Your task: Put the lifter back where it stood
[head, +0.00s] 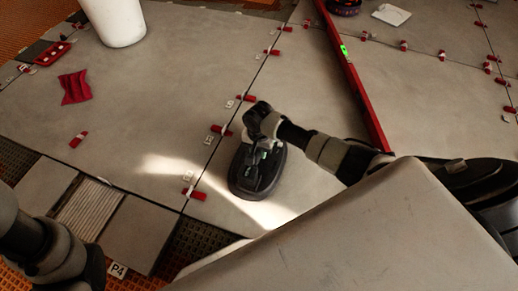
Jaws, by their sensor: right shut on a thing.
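The lifter (262,180) is a dark, oval, flat-bottomed tool on a large grey tile, just right of a tile joint. It lies in a patch of light. My right gripper (258,138) reaches in from the right and is shut on the lifter's upper part. The fingers and the grip partly hide each other. I cannot tell whether the lifter's base touches the tile. My left arm shows at the lower left, but its gripper is out of view.
Red wedges and white clips line the joints. A long red level (352,77) lies right of the lifter. A white bucket (114,20), red cloth (75,88) and red tray (53,54) are upper left.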

